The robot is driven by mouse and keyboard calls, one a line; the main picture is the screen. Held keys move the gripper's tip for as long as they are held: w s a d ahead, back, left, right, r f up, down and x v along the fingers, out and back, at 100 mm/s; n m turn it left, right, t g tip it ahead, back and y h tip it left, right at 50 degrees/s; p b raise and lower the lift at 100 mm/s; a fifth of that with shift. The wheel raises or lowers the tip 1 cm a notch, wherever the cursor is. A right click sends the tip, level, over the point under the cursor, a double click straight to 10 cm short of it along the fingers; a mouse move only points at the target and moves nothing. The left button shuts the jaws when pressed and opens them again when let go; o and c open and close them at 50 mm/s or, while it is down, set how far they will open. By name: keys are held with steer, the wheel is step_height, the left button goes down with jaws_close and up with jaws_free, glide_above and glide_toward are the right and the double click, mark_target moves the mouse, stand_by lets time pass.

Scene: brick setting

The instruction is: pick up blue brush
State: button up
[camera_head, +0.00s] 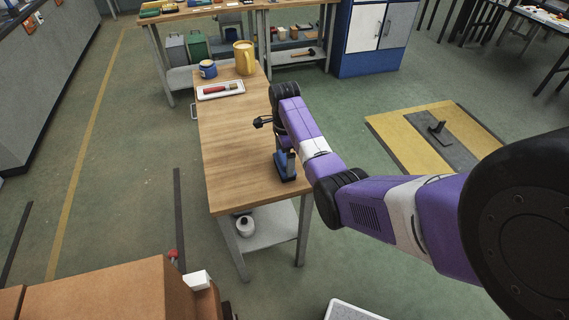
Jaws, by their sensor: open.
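The blue brush (286,174) rests on the wooden table (232,150) near its front right edge. My gripper (285,157) points down at the brush, its tips at or just above the brush's top. It is open. My arm comes in from the right and hides part of the table's right edge. From this view I cannot tell whether the fingers are around the brush or touch it.
The table's middle is clear. A white pot (245,226) stands on the lower shelf. A brown box (110,290) is at front left.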

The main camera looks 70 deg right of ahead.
steer(key=shift+f, duration=0.1)
steer(key=shift+c, duration=0.4)
steer(key=c, duration=1.5)
steer(key=shift+o, duration=0.2)
steer(key=shift+r, duration=0.2)
step_height(320, 180, up, 14)
steer(key=p, duration=0.3)
step_height(320, 180, up, 5)
glide_above(284, 156)
steer(key=shift+s+a+r, duration=0.1)
steer(key=shift+s+r, duration=0.05)
steer(key=shift+r, duration=0.2)
